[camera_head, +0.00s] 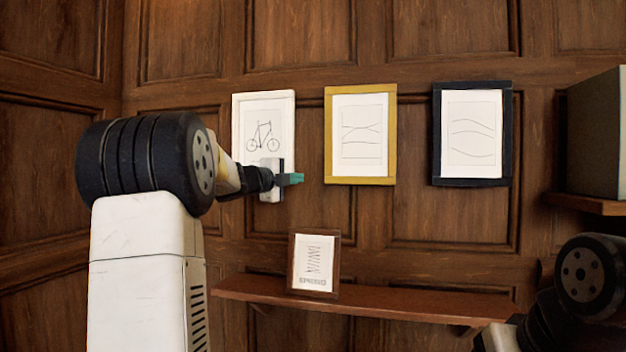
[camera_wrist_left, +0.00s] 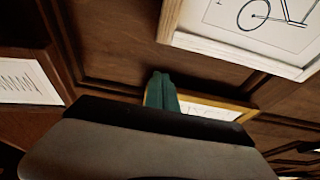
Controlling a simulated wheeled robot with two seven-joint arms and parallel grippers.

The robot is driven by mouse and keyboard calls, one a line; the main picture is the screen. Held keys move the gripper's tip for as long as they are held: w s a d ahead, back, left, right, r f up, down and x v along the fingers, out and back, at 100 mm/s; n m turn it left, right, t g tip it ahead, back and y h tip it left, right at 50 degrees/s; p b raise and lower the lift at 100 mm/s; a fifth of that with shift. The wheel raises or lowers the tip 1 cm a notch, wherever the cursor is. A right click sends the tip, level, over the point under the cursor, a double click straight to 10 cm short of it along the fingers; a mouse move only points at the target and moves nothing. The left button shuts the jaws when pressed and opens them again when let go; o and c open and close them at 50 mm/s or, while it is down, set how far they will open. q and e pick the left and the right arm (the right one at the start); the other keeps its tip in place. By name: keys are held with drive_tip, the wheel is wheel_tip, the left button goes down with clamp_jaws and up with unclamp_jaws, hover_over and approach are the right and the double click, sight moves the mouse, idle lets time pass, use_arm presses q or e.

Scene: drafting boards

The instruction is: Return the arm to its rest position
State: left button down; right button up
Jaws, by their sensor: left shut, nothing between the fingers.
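My left arm comes in from the left in the head view, raised in front of the wood-panelled wall. Its left gripper (camera_head: 292,179) has teal fingertips and is shut and empty. It shows just below and right of the white-framed bicycle picture (camera_head: 240,155), partly overlapping it in the picture. In the left wrist view the teal fingers (camera_wrist_left: 161,90) are together with nothing between them, and the white frame (camera_wrist_left: 225,45) is at the upper right. My right arm shows only in part at the lower right of the head view; its gripper is out of view.
A yellow-framed picture (camera_head: 391,140) and a black-framed picture (camera_head: 508,135) hang to the right. A small brown-framed picture (camera_head: 315,262) stands on a wooden shelf (camera_head: 400,303) below. A grey box (camera_head: 595,135) sits on another shelf (camera_head: 590,203) at right.

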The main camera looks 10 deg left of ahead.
use_arm(q)
drive_tip(key=s+a+n+t+y, duration=0.1)
drive_tip(key=s+a+n+y, duration=0.35)
drive_tip(key=s+n, duration=0.45)
drive_tip(key=s+d+f+n+g+y, duration=0.1)
drive_tip(key=s+f+n+g+y, duration=0.2)
drive_tip(key=s+f+n, duration=0.45)
drive_tip(key=s+d+f+n+g+h, duration=0.1)
drive_tip(key=s+d+f+n+g, duration=0.1)
drive_tip(key=s+d+f+g, duration=0.2)
drive_tip(key=s+d+f+n+g+h, duration=0.2)
drive_tip(key=s+d+f, duration=0.8)
drive_tip(key=s, duration=1.1)
wheel_tip(320, 180, down, 5)
drive_tip(key=n+g, duration=0.1)
drive_tip(key=g, duration=0.1)
drive_tip(key=shift+r+g, duration=0.15)
drive_tip(key=shift+g, duration=0.15)
drive_tip(key=shift+w, duration=0.1)
